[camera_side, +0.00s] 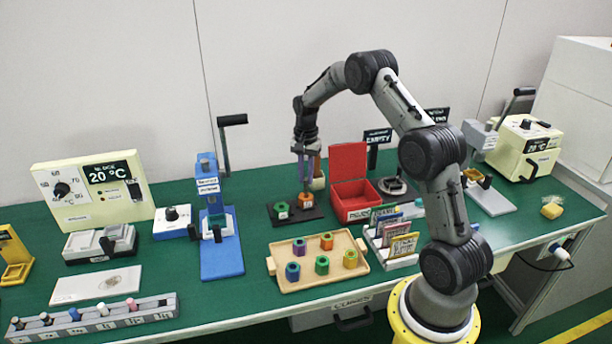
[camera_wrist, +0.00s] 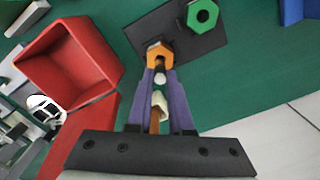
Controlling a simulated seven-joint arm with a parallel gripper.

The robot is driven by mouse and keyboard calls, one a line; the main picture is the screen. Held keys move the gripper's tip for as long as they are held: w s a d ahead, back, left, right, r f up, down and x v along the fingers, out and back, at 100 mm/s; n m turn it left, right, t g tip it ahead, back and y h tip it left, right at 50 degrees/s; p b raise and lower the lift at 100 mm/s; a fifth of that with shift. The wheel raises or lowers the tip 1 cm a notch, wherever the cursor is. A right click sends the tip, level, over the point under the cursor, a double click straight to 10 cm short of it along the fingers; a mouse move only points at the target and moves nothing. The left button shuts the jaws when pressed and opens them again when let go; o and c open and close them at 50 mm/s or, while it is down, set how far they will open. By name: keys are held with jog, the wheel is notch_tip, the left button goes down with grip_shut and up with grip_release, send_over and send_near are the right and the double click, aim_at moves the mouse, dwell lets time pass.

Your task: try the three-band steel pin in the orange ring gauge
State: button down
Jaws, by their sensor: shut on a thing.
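My gripper (camera_wrist: 160,78) is shut on the steel pin, whose pale round end (camera_wrist: 160,79) shows between the purple fingertips in the wrist view. The bands on the pin cannot be made out. The orange ring gauge (camera_wrist: 160,53) lies just past the fingertips, with the dark pin shaft lined up at its hole. I cannot tell how far the pin is inside. In the side view, my gripper (camera_side: 304,180) points down directly above the orange ring gauge (camera_side: 305,197), and its fingers hide the pin. The ring sits on a black plate (camera_side: 295,217).
A green ring gauge (camera_side: 282,209) shares the plate. An open red box (camera_side: 355,206) stands close to the right. A wooden tray (camera_side: 290,284) with several coloured nuts lies in front. A blue press (camera_side: 220,245) stands to the left. A cream-and-brown thing (camera_side: 319,180) is close behind the gripper.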

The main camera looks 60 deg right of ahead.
aim_at(306, 193)
jog(key=shift+f, duration=2.2)
jog(key=c, duration=0.7)
grip_release()
jog(key=shift+c, duration=0.2)
jog(key=shift+f, duration=0.1)
notch_tip(306, 193, up, 14)
